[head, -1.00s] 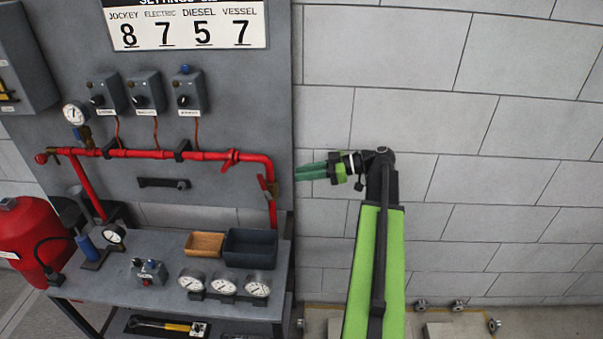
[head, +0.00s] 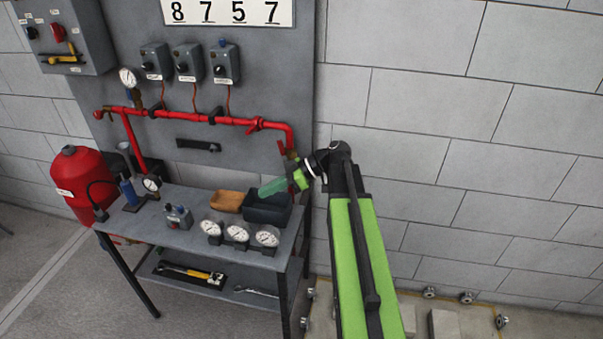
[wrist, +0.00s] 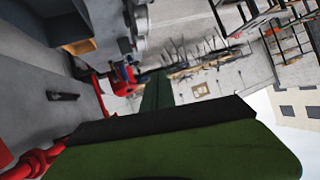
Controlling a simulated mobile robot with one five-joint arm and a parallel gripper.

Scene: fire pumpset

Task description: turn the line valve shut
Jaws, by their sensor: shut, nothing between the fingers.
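A red pipe (head: 190,119) runs along the grey panel and bends down at its right end. A red valve handle (head: 254,124) sits on its horizontal run, and another red handle (head: 282,147) is by the right-hand downpipe. I cannot tell which is the line valve. My gripper (head: 268,189), with green fingers, is shut and empty. It points left and slightly down, below the right handle and in front of the dark bin (head: 267,211) in the head view. I see no contact with either handle. In the wrist view the green fingers (wrist: 165,95) fill the lower middle and red pipe (wrist: 30,163) shows at lower left.
A red tank (head: 75,185) stands left. Tools lie on the lower shelf. The block wall (head: 430,140) at right is bare.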

